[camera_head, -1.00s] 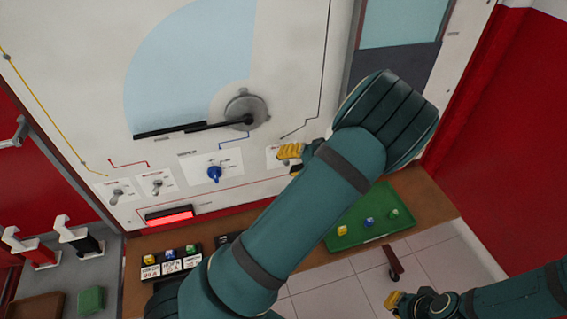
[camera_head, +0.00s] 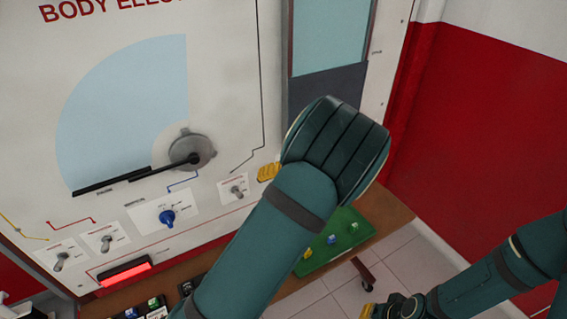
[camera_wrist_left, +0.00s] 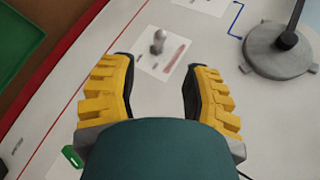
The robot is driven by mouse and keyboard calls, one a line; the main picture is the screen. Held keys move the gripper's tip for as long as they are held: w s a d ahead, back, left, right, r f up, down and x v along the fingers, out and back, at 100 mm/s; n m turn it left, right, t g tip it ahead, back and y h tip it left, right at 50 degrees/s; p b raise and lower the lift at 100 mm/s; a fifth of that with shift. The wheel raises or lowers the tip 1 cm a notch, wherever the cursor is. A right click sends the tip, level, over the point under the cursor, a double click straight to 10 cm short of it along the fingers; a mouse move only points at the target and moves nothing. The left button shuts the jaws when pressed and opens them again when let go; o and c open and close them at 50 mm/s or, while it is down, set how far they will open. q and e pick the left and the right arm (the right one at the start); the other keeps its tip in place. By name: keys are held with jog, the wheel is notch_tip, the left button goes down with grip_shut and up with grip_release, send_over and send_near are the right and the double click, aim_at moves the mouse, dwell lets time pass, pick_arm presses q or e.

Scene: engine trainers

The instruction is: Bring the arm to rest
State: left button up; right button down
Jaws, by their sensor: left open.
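My left arm (camera_head: 265,250) reaches up from the bottom of the head view to the white panel (camera_head: 215,60). Its yellow fingers, my left gripper (camera_head: 268,172), show partly behind the wrist, just right of a small toggle switch (camera_head: 236,188). In the left wrist view my left gripper (camera_wrist_left: 157,68) is open and empty. The toggle switch (camera_wrist_left: 158,45) appears between and beyond its fingertips, with no visible contact. My right gripper (camera_head: 368,311) is only a yellow bit at the bottom edge; its jaws cannot be made out.
The panel carries a black lever on a grey hub (camera_head: 192,153), a blue knob (camera_head: 167,217), two more toggles and a lit red display (camera_head: 124,272). A green tray (camera_head: 345,232) with small blocks sits on the brown ledge (camera_head: 385,212) below. A red wall (camera_head: 480,140) stands right.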

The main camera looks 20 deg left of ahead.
pick_arm(q)
jog(key=s+d+f+h+b, duration=0.1)
jog(key=s+d+f+h, duration=0.1)
jog(key=f, duration=0.6)
jog(key=s+d+f+m+h, duration=0.1)
jog(key=s+d+f+h, duration=0.2)
jog(key=s+f+h, duration=0.2)
jog(key=s+d+f+m+h+b, duration=0.1)
jog(key=s+d+f+h, duration=0.1)
jog(key=s+f+h, duration=0.2)
jog(key=shift+s+d+f+t+b, duration=0.1)
jog(key=shift+s+f, duration=0.4)
jog(key=shift+f, duration=0.8)
jog(key=shift+s+d+f+t+b, duration=0.15)
jog(key=shift+s+f, duration=0.35)
jog(key=shift+f, duration=0.75)
jog(key=shift+s+a+f+t+b, duration=0.1)
jog(key=shift+s+f, duration=0.4)
jog(key=shift+f, duration=0.8)
jog(key=s+d+n+t+h+b, duration=0.1)
jog(key=s+d+t+h, duration=0.2)
jog(key=s+d+t, duration=0.1)
jog(key=shift+d+h, duration=0.3)
jog(key=shift+d, duration=0.15)
jog(key=shift+f, duration=0.1)
